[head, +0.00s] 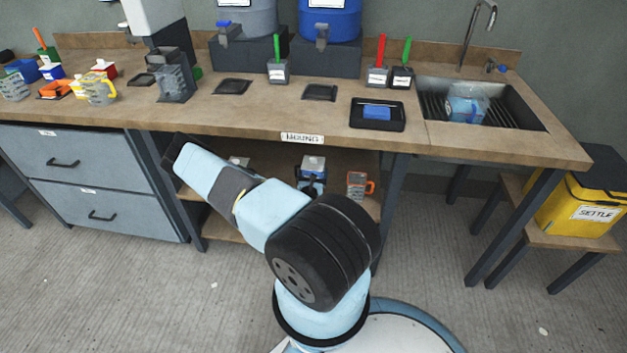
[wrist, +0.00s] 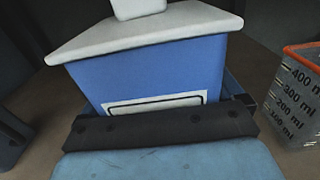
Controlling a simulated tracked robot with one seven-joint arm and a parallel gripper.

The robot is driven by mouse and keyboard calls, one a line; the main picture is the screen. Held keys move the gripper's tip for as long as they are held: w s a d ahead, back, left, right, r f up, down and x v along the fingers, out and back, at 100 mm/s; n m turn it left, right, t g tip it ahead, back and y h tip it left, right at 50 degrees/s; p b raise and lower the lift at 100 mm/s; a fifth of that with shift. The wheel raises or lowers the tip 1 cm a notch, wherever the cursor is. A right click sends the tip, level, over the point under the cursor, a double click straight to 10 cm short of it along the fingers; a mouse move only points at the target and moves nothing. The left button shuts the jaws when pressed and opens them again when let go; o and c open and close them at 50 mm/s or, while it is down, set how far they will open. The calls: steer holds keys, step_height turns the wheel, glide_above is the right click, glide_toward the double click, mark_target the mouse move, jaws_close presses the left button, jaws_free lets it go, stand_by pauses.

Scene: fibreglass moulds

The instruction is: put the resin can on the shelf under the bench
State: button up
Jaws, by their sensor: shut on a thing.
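The resin can shows in the wrist view as a blue tapered body (wrist: 150,75) with a white lid, a white cap and a partly covered label. My gripper (wrist: 165,130) is shut on it, its dark jaw bar crossing the can's lower front. In the head view the can (head: 313,163) is under the bench, in the shelf space, with the dark gripper (head: 312,184) at it. The can looks about upright. Its bottom is hidden, so I cannot tell whether it touches the shelf (head: 222,229). The bench (head: 230,118) stands above.
A clear measuring jug (head: 360,184) with an orange handle stands right of the can; it also shows in the wrist view (wrist: 297,95). A pale object (head: 240,161) is at the left of the shelf space. Drawers (head: 90,180) flank the left; a bench leg (head: 393,200) stands right.

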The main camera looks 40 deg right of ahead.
steer(key=shift+w+d+f, duration=0.2)
steer(key=shift+w+f, duration=0.05)
steer(key=shift+f, duration=0.25)
steer(key=shift+w+d+f, duration=0.2)
steer(key=shift+w+f, duration=0.05)
steer(key=shift+f, duration=1.45)
steer(key=o, duration=1.1)
steer(key=shift+f, duration=0.1)
steer(key=v, duration=1.2)
